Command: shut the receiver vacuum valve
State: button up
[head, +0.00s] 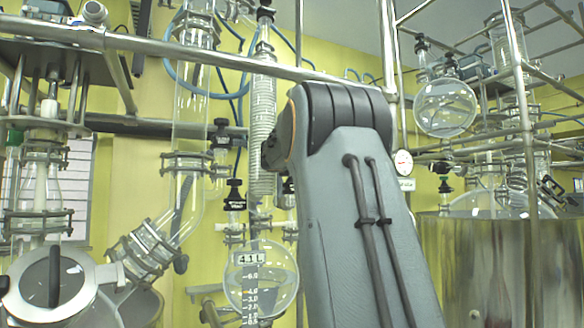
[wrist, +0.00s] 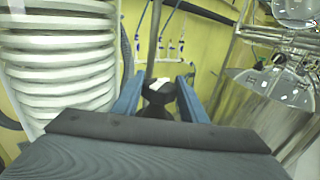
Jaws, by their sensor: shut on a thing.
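My gripper (wrist: 160,86) shows in the wrist view as two blue fingers. They are closed on a black valve handle (wrist: 156,99) that bears a small white patch. The label on it is too small to read. In the head view my grey arm hides the gripper and the held handle. The round glass receiver (head: 262,282), with a 4.1 L readout, hangs left of my arm. Two black valve handles show above it, one at the left (head: 234,195) and one beside my arm (head: 288,188). I cannot tell whether the held valve is turned open or shut.
A coiled condenser (head: 263,120) stands above the receiver and fills the left of the wrist view (wrist: 70,70). A metal rail (head: 220,57) crosses above. A steel vessel (head: 480,270) and glassware stand at the right. Bent glass pipework (head: 187,160) is at the left.

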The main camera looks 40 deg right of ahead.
jog(key=shift+r, duration=0.1)
dwell(0.3)
jog(key=o, duration=0.8)
jog(key=shift+b+v, duration=1.5)
jog(key=shift+v, duration=2.35)
